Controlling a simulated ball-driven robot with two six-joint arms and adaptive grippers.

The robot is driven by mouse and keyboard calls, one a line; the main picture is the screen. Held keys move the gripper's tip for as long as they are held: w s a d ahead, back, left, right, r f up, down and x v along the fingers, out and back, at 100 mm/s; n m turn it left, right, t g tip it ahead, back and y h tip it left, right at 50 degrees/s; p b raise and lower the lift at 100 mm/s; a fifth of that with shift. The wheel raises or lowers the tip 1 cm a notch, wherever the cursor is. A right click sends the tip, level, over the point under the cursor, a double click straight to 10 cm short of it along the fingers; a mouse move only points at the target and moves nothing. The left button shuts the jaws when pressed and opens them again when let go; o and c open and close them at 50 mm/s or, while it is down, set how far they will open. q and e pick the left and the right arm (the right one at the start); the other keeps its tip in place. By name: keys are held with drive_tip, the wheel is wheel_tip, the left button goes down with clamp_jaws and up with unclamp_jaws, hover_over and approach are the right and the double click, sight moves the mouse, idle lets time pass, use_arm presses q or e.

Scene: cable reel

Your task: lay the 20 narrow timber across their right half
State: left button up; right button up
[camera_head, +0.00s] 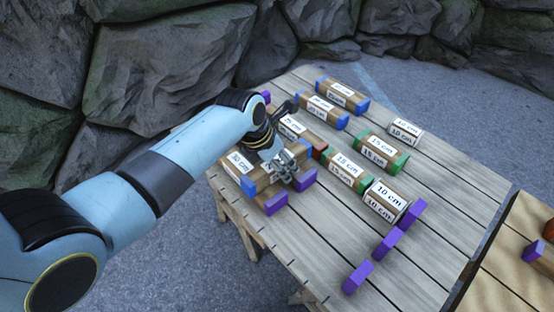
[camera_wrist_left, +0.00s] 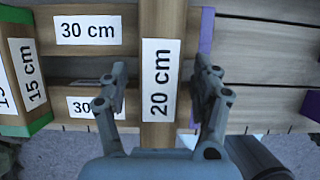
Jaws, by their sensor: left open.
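The narrow timber labelled 20 cm (camera_wrist_left: 160,30) lies crosswise over two timbers labelled 30 cm, toward their purple ends. One 30 cm timber (camera_wrist_left: 60,30) shows in the left wrist view, with the other (camera_wrist_left: 82,105) nearer the table edge. In the head view a 30 cm label (camera_head: 240,162) and two purple ends (camera_head: 275,204) show beside the 20 cm timber's blue end (camera_head: 248,187). My left gripper (camera_head: 285,170) is over the 20 cm timber. Its fingers (camera_wrist_left: 161,75) are open on either side of it, with gaps. My right gripper is not in view.
A green-ended 15 cm timber (camera_wrist_left: 30,75) lies to the left in the wrist view. Blue-ended (camera_head: 322,108), green-ended (camera_head: 381,151) and 10 cm pieces (camera_head: 386,200) stand on the table (camera_head: 410,275). Several purple pieces (camera_head: 387,243) are nearer the right. Another table (camera_head: 500,295) adjoins.

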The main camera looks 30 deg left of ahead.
use_arm(q)
drive_tip(key=v, duration=1.2)
drive_tip(key=s+a+r+m+y, duration=0.1)
drive_tip(key=s+r+m, duration=0.1)
drive_tip(key=s+m, duration=1.2)
drive_tip(key=s+a+r+m+y, duration=0.15)
drive_tip(key=s+m, duration=0.55)
drive_tip(key=m, duration=1.2)
wheel_tip(320, 180, down, 23)
drive_tip(key=s+a+g, duration=0.2)
drive_tip(key=s+a+f+g, duration=0.1)
drive_tip(key=s+f, duration=1.6)
drive_tip(key=s, duration=0.1)
drive_tip(key=shift+s+f, duration=0.15)
drive_tip(key=shift+f, duration=0.1)
drive_tip(key=shift+a, duration=0.1)
